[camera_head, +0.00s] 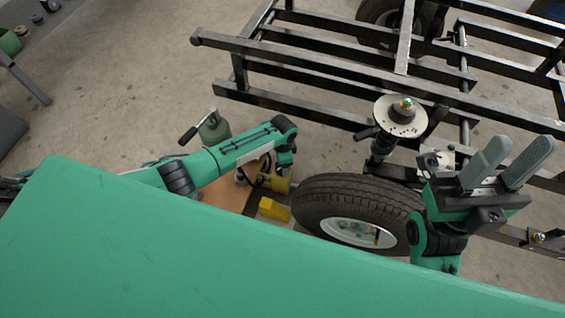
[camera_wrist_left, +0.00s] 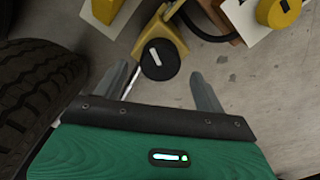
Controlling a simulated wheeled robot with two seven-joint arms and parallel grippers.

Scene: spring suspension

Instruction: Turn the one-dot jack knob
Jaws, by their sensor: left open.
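In the left wrist view, a round black knob (camera_wrist_left: 159,62) with a white bar on its face sits on a yellow block (camera_wrist_left: 166,30). I cannot make out dots on it. My left gripper (camera_wrist_left: 160,76) is open, with its fingers on either side of the knob in the picture; contact cannot be told. In the head view, yellow jack parts (camera_head: 281,184) show below my left wrist, and the left fingers are hidden. A second, yellow knob (camera_wrist_left: 278,12) with a dark mark is at the top right of the wrist view. My right gripper (camera_head: 510,163) is open and empty, fingers pointing up.
A tyre (camera_head: 325,196) stands close right of the yellow parts, and is at the left of the wrist view.

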